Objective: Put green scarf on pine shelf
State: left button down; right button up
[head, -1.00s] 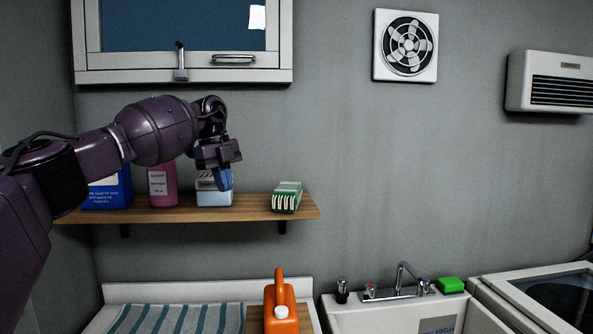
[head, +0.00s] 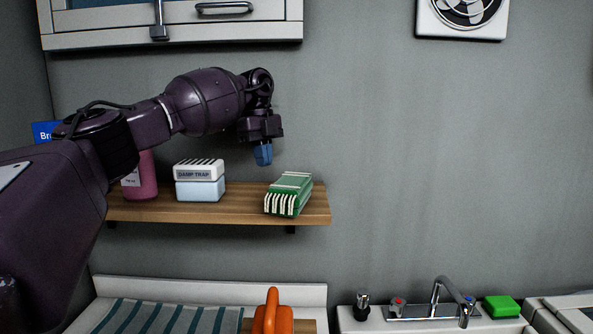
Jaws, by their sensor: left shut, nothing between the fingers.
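The green scarf (head: 288,195), folded with white fringe at its front end, lies on the right part of the pine shelf (head: 236,212). Its front end reaches the shelf's front edge. My left gripper (head: 263,155) is shut and empty, with blue fingertips pointing down. In the picture it is above the shelf, up and to the left of the scarf, and apart from it. My right gripper is not in view.
A damp trap box (head: 200,180), a pink bottle (head: 143,178) and a blue box (head: 45,131) stand to the left. A cabinet (head: 180,25) hangs above. Below are an orange jug (head: 272,318), a tap (head: 437,298) and a green sponge (head: 501,306).

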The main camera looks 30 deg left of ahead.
aim_at(295, 182)
pick_arm(q)
jog(key=s+d, duration=0.1)
jog(key=d, duration=0.2)
jog(key=s+d+p, duration=0.1)
jog(key=d, duration=0.2)
jog(key=s+d, duration=0.1)
jog(key=d, duration=0.3)
jog(key=shift+s, duration=0.4)
jog(key=shift+f+p, duration=0.2)
jog(key=shift+p, duration=0.3)
jog(key=shift+f, duration=0.5)
jog(key=shift+f+b, duration=0.15)
jog(key=shift+b, duration=0.15)
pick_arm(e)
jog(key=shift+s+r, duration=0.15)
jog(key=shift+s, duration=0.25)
